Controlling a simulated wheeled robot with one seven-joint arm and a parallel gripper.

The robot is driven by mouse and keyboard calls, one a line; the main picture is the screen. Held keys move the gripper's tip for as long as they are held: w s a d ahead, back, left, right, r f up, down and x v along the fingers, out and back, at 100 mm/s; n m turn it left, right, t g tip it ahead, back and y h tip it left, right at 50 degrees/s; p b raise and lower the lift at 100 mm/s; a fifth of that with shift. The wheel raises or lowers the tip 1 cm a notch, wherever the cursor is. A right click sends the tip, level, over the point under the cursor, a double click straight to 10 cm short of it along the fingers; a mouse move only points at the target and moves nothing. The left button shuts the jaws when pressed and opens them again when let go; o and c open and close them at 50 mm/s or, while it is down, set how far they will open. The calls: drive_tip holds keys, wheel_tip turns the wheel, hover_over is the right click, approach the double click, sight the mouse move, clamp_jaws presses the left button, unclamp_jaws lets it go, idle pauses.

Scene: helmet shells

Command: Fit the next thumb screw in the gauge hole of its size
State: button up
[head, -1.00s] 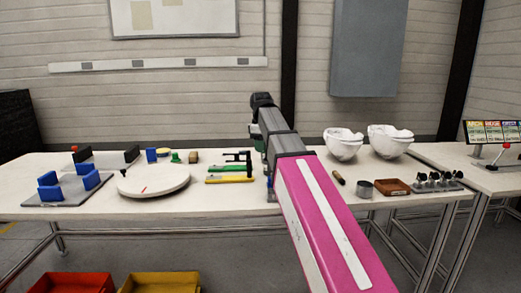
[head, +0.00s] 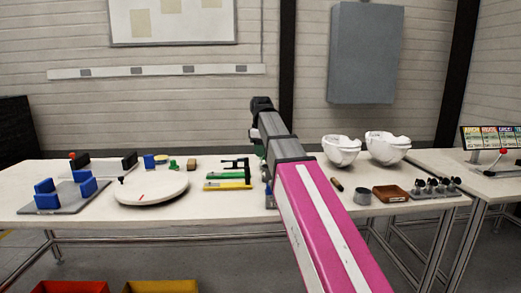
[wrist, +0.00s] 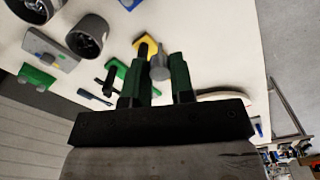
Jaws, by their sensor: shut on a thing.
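My gripper (wrist: 160,84) shows in the wrist view with two green-and-black fingers. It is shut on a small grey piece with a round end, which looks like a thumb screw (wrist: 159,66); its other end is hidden. In the head view my gripper is hidden behind my arm over the table. Several black-knobbed thumb screws stand upright on a grey block (head: 420,195) at the right of the table. I cannot tell gauge holes in either view. A grey plate with a blue mark (wrist: 49,47) lies at the upper left of the wrist view.
On the table (head: 230,218) are a white disc (head: 150,190), a fixture with blue blocks (head: 62,209), a brown tray (head: 391,194), a grey cup (head: 361,196) and two white helmet shells (head: 341,152) (head: 387,148). Green and yellow tools (head: 228,186) lie left of my arm.

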drive_tip(key=s+d+f, duration=0.3)
drive_tip(key=s+f, duration=0.4)
drive_tip(key=f, duration=0.2)
drive_tip(key=shift+s, duration=0.3)
idle(0.4)
drive_tip(key=shift+f, duration=2.75)
idle(2.7)
drive_tip(key=o, duration=0.9)
drive_tip(key=shift+o, duration=0.2)
drive_tip(key=shift+r, duration=0.1)
